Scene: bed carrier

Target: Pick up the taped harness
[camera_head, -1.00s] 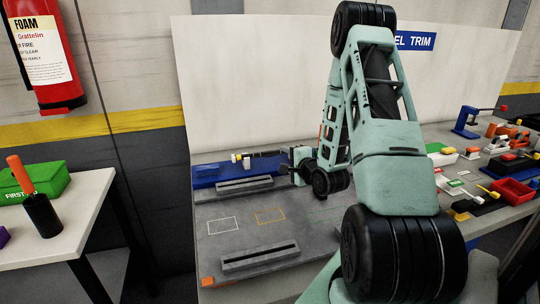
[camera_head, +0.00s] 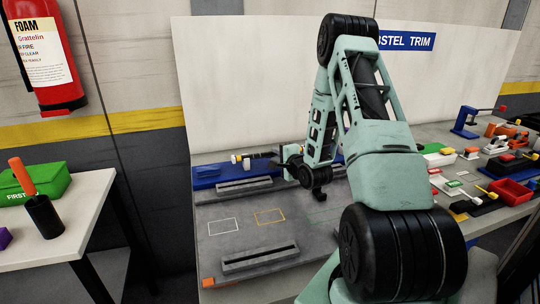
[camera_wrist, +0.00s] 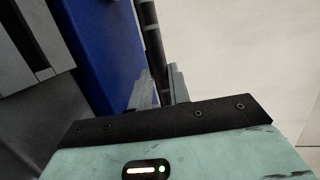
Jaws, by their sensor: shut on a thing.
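The taped harness is a thin black bundle with grey bands. In the wrist view the harness (camera_wrist: 151,40) runs from the top edge down between the jaws. In the head view the harness (camera_head: 262,155) shows as a dark strip, with white and yellow pieces at its left end, over the blue tray (camera_head: 206,175). My gripper (camera_wrist: 167,88) is shut on the harness; it also shows in the head view (camera_head: 289,155), at the harness's right part. The far right end of the harness is hidden by my arm. The height of the harness above the tray is hard to tell.
A grey fixture board (camera_head: 215,250) with slotted bars and painted outlines lies in front of the blue tray. A white panel (camera_head: 250,80) stands close behind. Tools, a red bin (camera_head: 511,192) and small parts crowd the right side. A side table (camera_head: 80,210) stands left.

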